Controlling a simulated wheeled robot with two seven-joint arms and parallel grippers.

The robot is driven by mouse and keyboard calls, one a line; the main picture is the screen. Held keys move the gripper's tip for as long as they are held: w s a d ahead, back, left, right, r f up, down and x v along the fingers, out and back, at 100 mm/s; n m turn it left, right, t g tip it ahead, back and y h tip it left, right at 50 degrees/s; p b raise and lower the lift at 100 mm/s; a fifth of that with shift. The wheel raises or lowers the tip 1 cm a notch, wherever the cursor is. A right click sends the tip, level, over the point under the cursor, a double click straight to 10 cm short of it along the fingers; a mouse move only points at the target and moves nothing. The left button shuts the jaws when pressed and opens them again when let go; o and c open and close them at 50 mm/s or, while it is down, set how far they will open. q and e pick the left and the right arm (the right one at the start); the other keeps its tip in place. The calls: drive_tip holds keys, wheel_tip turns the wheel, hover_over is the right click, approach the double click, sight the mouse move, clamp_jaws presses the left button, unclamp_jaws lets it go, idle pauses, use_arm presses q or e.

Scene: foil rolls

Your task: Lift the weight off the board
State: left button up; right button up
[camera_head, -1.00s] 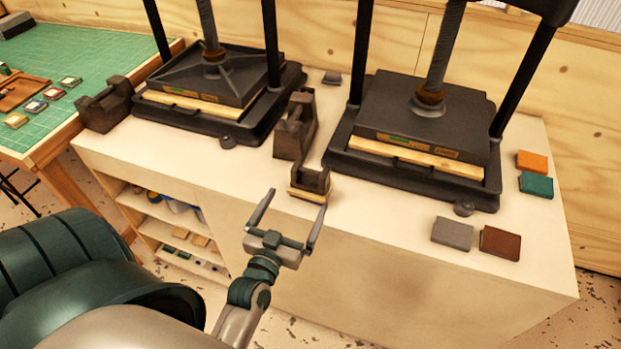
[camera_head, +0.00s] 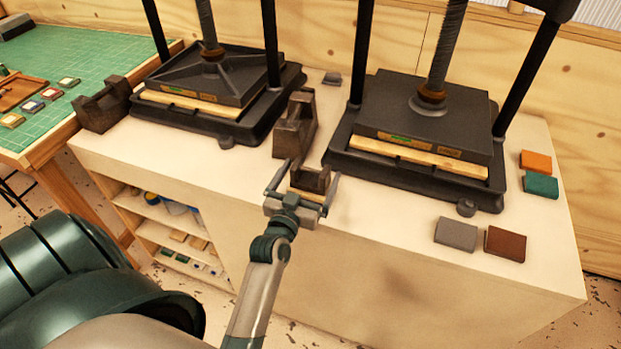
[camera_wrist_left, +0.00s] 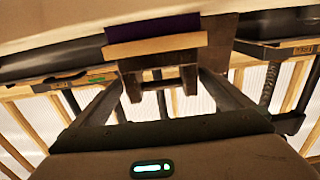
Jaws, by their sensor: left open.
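The weight (camera_head: 311,180) is a small dark brown block with a U-shaped top, standing near the front edge of the bench. It rests on a small light wooden board (camera_head: 307,194). My left gripper (camera_head: 312,170) is open, with one finger on each side of the weight. In the left wrist view, the weight (camera_wrist_left: 158,70) shows between the two spread fingers, with the board (camera_wrist_left: 157,45) against it and a purple layer (camera_wrist_left: 152,28) beyond the board. I cannot tell whether the fingers touch the weight. My right gripper is not in view.
A larger dark weight (camera_head: 295,125) stands just behind, and another (camera_head: 102,108) at the bench's left end. Two black presses (camera_head: 232,118) and (camera_head: 425,120) stand at the back. Grey (camera_head: 456,235) and brown (camera_head: 505,244) blocks lie at right. The front bench top between is clear.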

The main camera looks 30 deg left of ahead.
use_arm(q)
drive_tip(key=shift+b+x, duration=0.95)
drive_tip(key=shift+x, duration=0.95)
drive_tip(key=shift+w+a, duration=0.3)
drive_tip(key=shift+w, duration=0.35)
drive_tip(key=c, duration=1.9)
drive_tip(key=shift+r, duration=0.1)
drive_tip(key=shift+c, duration=1.2)
drive_tip(key=shift+w+r, duration=0.1)
drive_tip(key=shift+r, duration=0.1)
